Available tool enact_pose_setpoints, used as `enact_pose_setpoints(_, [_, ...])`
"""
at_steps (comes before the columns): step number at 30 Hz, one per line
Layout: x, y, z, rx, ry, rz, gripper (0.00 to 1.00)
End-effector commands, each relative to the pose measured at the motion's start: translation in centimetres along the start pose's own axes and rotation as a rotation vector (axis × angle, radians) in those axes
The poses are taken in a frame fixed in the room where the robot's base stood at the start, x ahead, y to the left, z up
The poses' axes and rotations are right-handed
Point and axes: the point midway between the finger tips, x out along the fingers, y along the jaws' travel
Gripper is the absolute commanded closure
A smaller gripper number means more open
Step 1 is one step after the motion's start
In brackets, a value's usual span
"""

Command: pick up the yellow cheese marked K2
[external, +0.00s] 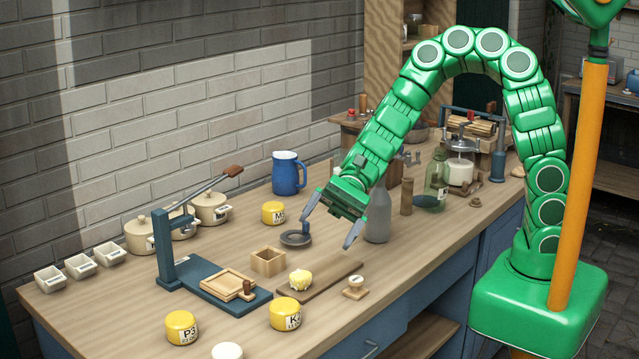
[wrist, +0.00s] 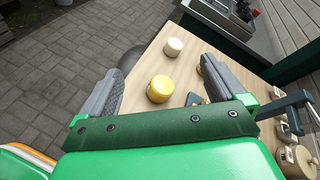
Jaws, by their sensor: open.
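The yellow cheese marked K2 (external: 283,312) is a round block near the table's front edge in the external view; its K reads, the digit less clearly. My gripper (external: 333,218) is open and empty, pointing down above the table, up and to the right of this cheese and well apart from it. In the wrist view a yellow round cheese (wrist: 160,88) shows between the spread fingers of my gripper (wrist: 160,85); its marking cannot be read there. Other yellow cheeses are one marked P3 (external: 181,327) and one marked M (external: 273,212).
A pale round piece (external: 227,351) lies at the front edge. A butter lump (external: 300,280) sits on a wooden board (external: 325,278), beside a wooden box (external: 268,262) and a blue press (external: 166,250). A grey bottle (external: 378,215) stands close to my gripper. A blue jug (external: 287,175) is behind.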

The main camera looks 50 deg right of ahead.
Motion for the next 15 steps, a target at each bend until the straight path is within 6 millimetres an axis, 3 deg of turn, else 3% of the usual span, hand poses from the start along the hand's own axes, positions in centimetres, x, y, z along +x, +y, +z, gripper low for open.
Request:
enact_pose_setpoints(9, [6.0, -0.1, -6.5, 0.359, 0.029, -0.082, 0.03])
enact_pose_setpoints(15, [8.4, 1.2, -10.0, 0.528, 0.067, -0.104, 0.03])
